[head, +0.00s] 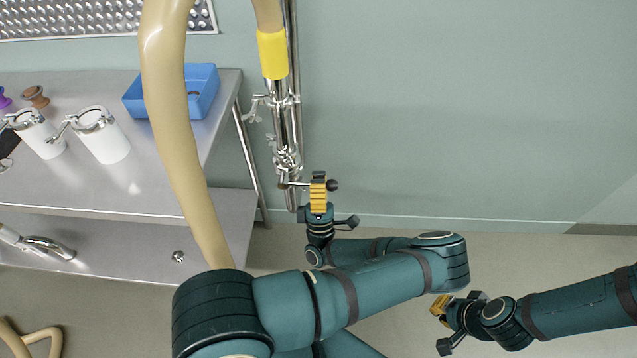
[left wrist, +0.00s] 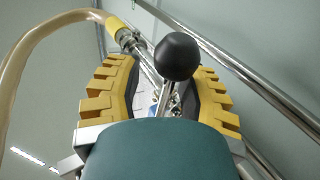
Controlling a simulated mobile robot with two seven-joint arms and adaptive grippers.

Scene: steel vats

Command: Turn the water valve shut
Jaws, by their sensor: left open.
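The water valve is a lever with a black ball knob (head: 332,185) on the steel pipes at the wall. In the left wrist view the ball (left wrist: 177,56) and its thin metal stem stand between my two yellow fingers. My left gripper (head: 318,180) is open around the lever, with a gap between the ball and each finger; I cannot tell whether either touches the stem.
Steel pipes (head: 285,120) run up the wall, with a yellow-sleeved hose (head: 272,54) above. A thick beige hose (head: 165,90) hangs in front of the steel table (head: 225,120). A blue bin (head: 205,92) and white canisters (head: 106,143) stand on it. The wall to the right is clear.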

